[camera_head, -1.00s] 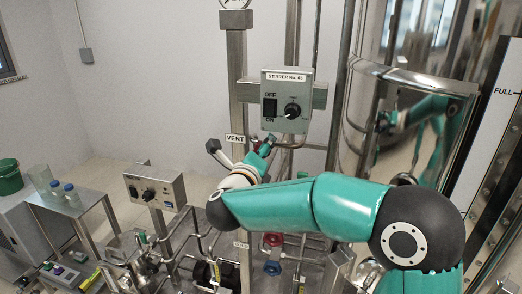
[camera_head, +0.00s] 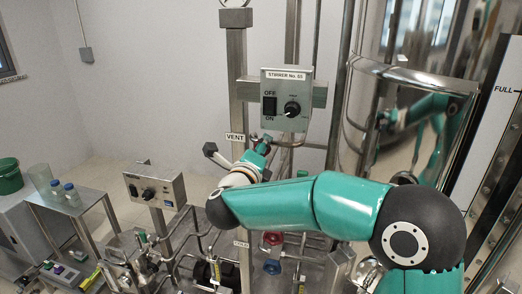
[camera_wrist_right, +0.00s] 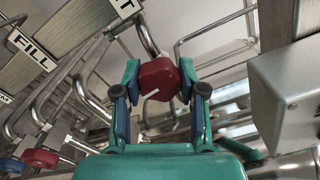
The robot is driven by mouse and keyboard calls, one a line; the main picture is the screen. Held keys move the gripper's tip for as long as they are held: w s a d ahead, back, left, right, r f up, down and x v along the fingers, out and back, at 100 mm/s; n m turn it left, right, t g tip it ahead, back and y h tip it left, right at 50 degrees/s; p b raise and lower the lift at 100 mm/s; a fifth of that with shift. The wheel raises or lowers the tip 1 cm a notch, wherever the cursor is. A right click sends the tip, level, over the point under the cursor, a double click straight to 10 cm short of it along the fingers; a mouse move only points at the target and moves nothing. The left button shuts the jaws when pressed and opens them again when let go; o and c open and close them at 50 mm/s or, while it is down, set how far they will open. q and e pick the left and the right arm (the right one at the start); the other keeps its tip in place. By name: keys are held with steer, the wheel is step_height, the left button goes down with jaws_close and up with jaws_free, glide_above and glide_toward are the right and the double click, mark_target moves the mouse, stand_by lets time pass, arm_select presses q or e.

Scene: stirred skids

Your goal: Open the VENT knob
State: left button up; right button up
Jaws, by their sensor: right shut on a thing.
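The VENT label (camera_head: 235,138) is on the steel post in the head view. My right gripper (camera_head: 264,146) is just right of that label, in front of the piping. In the right wrist view a dark red knob (camera_wrist_right: 158,80) with a white line on it sits between the two fingertips, one on each side, and the gripper is shut on it. The arm and gripper hide most of the knob in the head view. My left gripper is not in view.
A stirrer control box (camera_head: 287,100) is close above my right gripper. A shiny steel tank (camera_head: 400,90) stands to the right. Red (camera_head: 273,239) and blue (camera_head: 272,267) valve knobs sit below my arm.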

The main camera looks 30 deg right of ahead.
steer(key=n, duration=0.4)
steer(key=shift+a+f+n, duration=0.15)
steer(key=shift+f+n, duration=0.05)
steer(key=shift+n, duration=0.1)
steer(key=n+p, duration=0.1)
steer(key=n, duration=0.3)
steer(key=shift+n+p, duration=0.3)
steer(key=shift+p, duration=0.1)
steer(key=n+p, duration=0.2)
steer(key=n, duration=0.3)
steer(key=shift+f+p, duration=0.1)
steer(key=shift+p, duration=0.2)
steer(key=n+p, duration=0.2)
steer(key=n, duration=0.1)
steer(key=shift+n, duration=0.4)
steer(key=shift+f+n+p, duration=0.2)
steer(key=shift+n+p, duration=0.35)
steer(key=shift+n, duration=0.55)
steer(key=o, duration=1.1)
steer(key=shift+o, duration=0.2)
steer(key=shift+r, duration=0.15)
